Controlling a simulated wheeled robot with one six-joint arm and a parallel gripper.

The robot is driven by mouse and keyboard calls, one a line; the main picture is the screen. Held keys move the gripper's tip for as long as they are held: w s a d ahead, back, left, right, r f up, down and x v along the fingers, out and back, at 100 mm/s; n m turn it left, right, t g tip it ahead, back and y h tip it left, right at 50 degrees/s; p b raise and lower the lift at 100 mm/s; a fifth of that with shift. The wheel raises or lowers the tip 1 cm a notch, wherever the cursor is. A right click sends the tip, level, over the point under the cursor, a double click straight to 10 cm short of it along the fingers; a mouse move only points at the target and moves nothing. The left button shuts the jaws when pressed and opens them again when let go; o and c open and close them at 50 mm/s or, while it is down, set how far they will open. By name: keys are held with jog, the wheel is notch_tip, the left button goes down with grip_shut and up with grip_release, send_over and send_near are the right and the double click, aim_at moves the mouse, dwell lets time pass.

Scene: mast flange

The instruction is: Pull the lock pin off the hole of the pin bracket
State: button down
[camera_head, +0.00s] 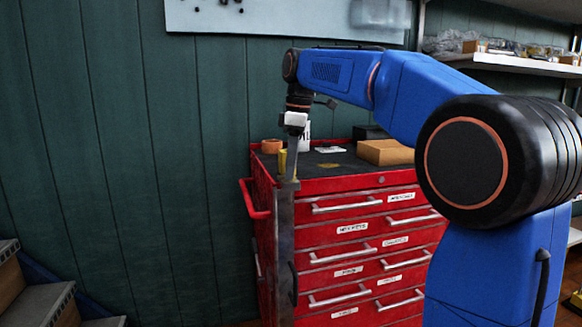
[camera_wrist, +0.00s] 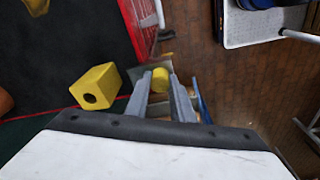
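My gripper (camera_wrist: 161,80) points down over the top of a grey post (camera_head: 286,240) at the near left corner of a red tool chest. In the wrist view its two fingers stand apart on either side of a round yellow piece (camera_wrist: 160,79), which looks like the lock pin's head. A narrow gap seems to show beside it, so I see no firm grip. A grey plate, likely the pin bracket (camera_wrist: 138,72), lies below the fingertips. Its hole is hidden. In the head view my gripper (camera_head: 291,160) covers most of this spot.
A yellow block with a hole (camera_wrist: 97,87) stands left of the fingers. The red tool chest (camera_head: 350,205) carries a cardboard box (camera_head: 386,152) and an orange roll (camera_head: 271,146). A green panelled wall (camera_head: 120,120) stands behind.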

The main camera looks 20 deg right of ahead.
jog(key=shift+r, duration=0.15)
jog(key=shift+r, duration=4.6)
